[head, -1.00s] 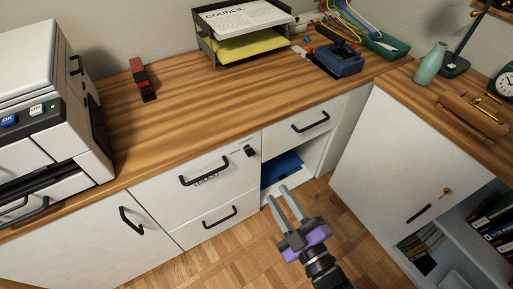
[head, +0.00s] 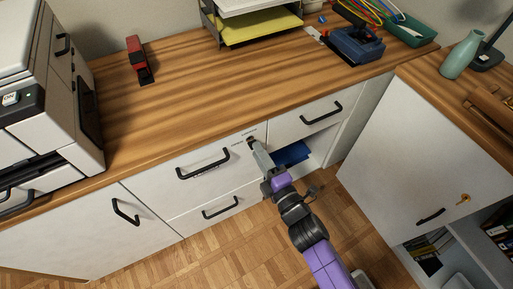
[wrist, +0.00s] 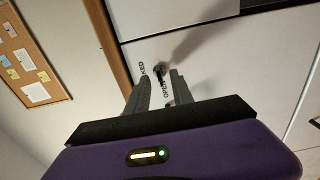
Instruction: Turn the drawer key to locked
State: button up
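The drawer key (wrist: 158,67) is a small dark piece in the lock of the white drawer (head: 150,190), high at its right end. In the wrist view printed words flank the lock: "OPEN" at the right, and a partly hidden word ending in "KED" at the left. My gripper (wrist: 160,76) is open, with one finger on each side of the key's line. The key shows at the fingertips; I cannot tell whether they touch it.
A black bar handle (head: 203,165) stands out left of the lock. An open compartment with a blue item (head: 291,154) lies to the right. A white cabinet door (head: 410,160) with a brass key (head: 463,199) stands at the right. The wooden desktop (head: 220,85) overhangs above.

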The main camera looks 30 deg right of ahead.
jog(key=shift+w, duration=1.05)
grip_shut()
